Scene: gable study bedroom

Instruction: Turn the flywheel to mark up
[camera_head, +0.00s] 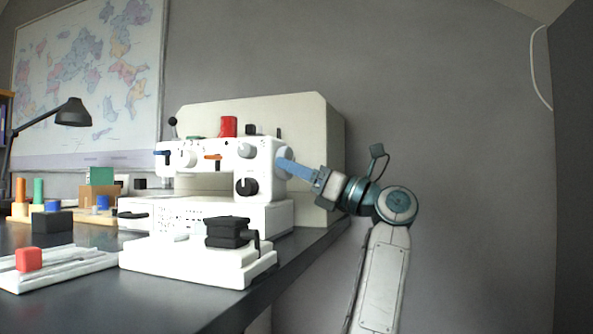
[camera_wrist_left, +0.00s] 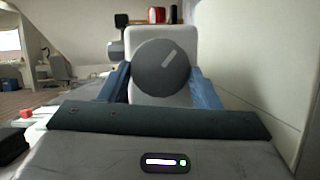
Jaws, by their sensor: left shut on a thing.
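A white sewing machine (camera_head: 222,160) stands on the dark desk. Its flywheel (camera_wrist_left: 150,78) is a dark grey disc in the left wrist view, on the machine's white end. A short pale mark (camera_wrist_left: 169,58) on its face lies up and right of centre and slants to the upper right, off upright. My left gripper (camera_head: 284,163) is at the machine's right end in the head view, its blue fingers shut on the flywheel. In the left wrist view the fingers (camera_wrist_left: 160,70) lie on both sides of the disc. In the head view the flywheel is mostly hidden by the fingers.
A cream case (camera_head: 325,150) stands behind the machine. In front is a white base with a black block (camera_head: 228,232). A red cube (camera_head: 29,259) on a white tray, coloured pegs (camera_head: 38,190) and a desk lamp (camera_head: 73,112) are at left.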

